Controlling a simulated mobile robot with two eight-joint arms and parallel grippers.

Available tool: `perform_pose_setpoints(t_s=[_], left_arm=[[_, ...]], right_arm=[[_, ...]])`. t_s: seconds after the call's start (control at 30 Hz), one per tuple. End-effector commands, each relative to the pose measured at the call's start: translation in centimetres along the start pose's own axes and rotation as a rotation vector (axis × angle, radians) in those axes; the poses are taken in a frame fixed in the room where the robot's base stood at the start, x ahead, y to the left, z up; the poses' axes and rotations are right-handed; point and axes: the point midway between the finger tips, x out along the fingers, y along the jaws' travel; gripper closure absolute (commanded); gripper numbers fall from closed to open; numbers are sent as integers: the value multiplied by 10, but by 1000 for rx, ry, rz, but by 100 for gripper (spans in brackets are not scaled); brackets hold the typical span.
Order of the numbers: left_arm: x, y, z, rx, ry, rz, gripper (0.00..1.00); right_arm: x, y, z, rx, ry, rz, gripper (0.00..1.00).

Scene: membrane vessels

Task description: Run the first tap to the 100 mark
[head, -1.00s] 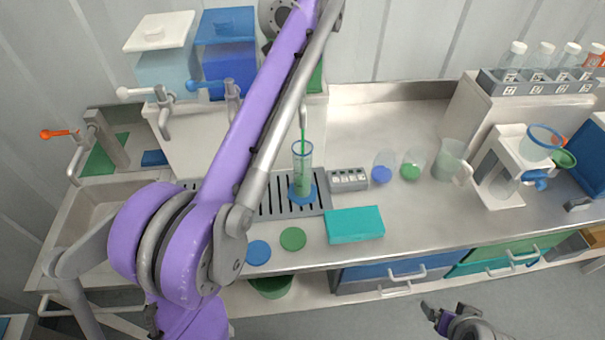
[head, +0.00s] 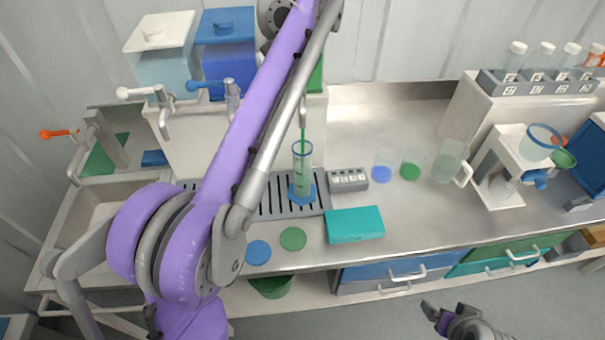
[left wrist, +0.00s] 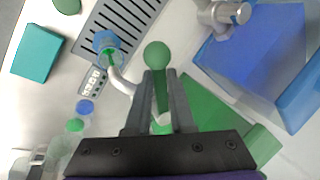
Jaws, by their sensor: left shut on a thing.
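A clear measuring cylinder (head: 302,165) with a blue base stands upright on the slotted drain tray (head: 275,207). A green stream (head: 303,135) falls into it from the spout above, and green liquid stands inside; its level against the marks is too small to read. In the left wrist view my left gripper (left wrist: 160,80) is shut on the green tap lever (left wrist: 157,57), with the white spout (left wrist: 122,82) beside it over the cylinder (left wrist: 108,45). In the head view my arm hides that gripper and most of the green tank (head: 316,78). My right gripper (head: 445,316) is open and empty at lower right.
White (head: 138,93) and blue (head: 205,85) tap levers stand to the left, and an orange-handled tap (head: 60,134) is over the sink. A teal box (head: 354,225), a small grey panel (head: 348,180) and several beakers stand to the right. Bare counter lies behind the beakers.

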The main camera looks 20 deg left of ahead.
Motion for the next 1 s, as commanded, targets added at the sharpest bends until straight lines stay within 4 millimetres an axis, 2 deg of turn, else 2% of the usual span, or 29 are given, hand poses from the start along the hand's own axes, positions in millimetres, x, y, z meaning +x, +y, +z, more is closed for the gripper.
perform_pose_setpoints(t_s=[0.2, 0.83, 1.0], left_arm=[[4, -11, 0, 189, 80, 0, 100], [12, -30, -8, 559, 238, 0, 100], [14, -36, -13, 704, 300, -1, 100]], right_arm=[[-1, 0, -2, 0, 2, 0, 8], [-7, 0, -11, 0, 12, 0, 8], [-10, 0, -17, 0, 18, 0, 8]])
